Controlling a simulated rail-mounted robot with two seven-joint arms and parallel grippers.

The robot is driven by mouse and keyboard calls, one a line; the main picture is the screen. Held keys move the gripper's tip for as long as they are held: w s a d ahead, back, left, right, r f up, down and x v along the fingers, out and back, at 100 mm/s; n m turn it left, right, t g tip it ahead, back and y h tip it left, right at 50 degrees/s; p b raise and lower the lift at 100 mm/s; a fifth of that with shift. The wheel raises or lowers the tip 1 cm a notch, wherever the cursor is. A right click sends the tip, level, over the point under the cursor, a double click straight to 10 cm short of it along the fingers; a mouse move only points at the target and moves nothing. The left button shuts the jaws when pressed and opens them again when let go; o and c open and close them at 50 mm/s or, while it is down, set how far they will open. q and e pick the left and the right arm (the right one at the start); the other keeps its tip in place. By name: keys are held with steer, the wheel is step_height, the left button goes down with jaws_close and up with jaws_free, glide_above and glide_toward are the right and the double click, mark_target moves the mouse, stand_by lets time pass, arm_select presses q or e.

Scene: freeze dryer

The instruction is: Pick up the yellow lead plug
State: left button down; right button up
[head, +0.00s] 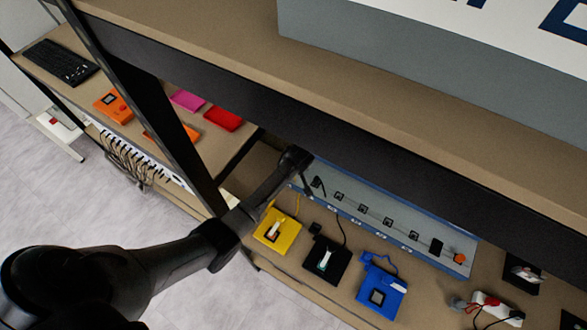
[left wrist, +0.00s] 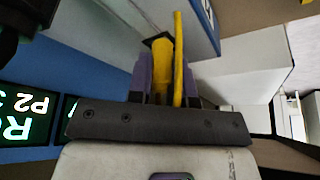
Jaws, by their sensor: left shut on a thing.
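The yellow lead plug (left wrist: 161,68) is between the purple fingers of my left gripper (left wrist: 163,82) in the left wrist view, with a dark tip at its far end. Its yellow cable (left wrist: 180,55) runs beside it. In the head view my left gripper (head: 306,181) is at the left end of the blue-grey socket panel (head: 375,220), and the plug is too small to make out there. The yellow device (head: 277,231) lies on the shelf below, with a yellow lead rising from it. My right gripper is in neither view.
A black device (head: 327,259) and a blue device (head: 381,290) lie right of the yellow one. A white power strip (head: 497,307) is at the lower right. A dark shelf beam (head: 330,122) passes just above my gripper. Green-lit displays (left wrist: 24,115) show in the left wrist view.

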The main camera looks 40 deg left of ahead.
arm_select(q)
steer(key=shift+r, duration=0.15)
step_height(320, 180, up, 4)
steer(key=shift+r+p, duration=0.15)
steer(key=shift+p, duration=0.25)
steer(key=w+d+r, duration=0.1)
steer(key=d+r, duration=0.5)
steer(key=d, duration=0.5)
steer(key=shift+d+r, duration=0.25)
steer(key=shift+d, duration=0.1)
steer(key=shift+r+p, duration=0.35)
steer(key=shift+p, duration=0.5)
